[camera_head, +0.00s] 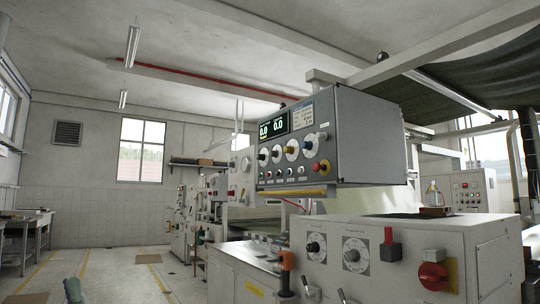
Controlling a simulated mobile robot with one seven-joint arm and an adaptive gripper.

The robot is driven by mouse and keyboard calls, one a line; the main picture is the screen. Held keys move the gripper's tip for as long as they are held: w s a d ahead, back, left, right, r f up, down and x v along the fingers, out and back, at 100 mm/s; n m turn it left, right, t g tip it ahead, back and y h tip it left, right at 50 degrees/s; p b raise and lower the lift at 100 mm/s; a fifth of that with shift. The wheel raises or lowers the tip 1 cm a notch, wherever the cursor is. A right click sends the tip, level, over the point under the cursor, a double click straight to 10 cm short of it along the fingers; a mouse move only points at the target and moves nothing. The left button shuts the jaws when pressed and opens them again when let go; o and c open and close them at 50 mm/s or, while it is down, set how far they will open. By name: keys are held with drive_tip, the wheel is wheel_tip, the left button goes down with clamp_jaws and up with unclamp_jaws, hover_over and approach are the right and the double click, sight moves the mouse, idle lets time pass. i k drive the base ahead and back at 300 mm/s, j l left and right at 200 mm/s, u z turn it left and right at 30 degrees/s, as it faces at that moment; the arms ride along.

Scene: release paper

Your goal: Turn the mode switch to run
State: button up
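A grey control box (298,146) hangs from an overhead arm in the middle of the view. Its face carries a dark display (274,127) with green and white digits, a row of round dials with knobs (291,150), small switches below them, and a red button on yellow (320,167). Below it, a white cabinet (400,265) has two black rotary knobs on dial plates, the left dial (316,246) and the right dial (354,254). The labels are too small to read, so I cannot tell which knob is the mode switch. My gripper is not in view.
The white cabinet also bears a red knob block (390,245) and a large red rotary handle (433,276). An orange-topped handle (286,261) stands in front of it. Open floor with yellow lines (125,270) lies to the left; a workbench (28,228) stands at the far left.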

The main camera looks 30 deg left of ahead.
sight(275, 154)
drive_tip(key=i+j+u, duration=0.1)
drive_tip(key=u, duration=0.2)
drive_tip(key=i+j+u, duration=0.1)
drive_tip(key=u, duration=0.25)
drive_tip(key=i+j+u, duration=0.25)
drive_tip(key=i, duration=0.4)
drive_tip(key=i+j+u, duration=0.1)
drive_tip(key=i+u, duration=0.2)
drive_tip(key=i, duration=0.4)
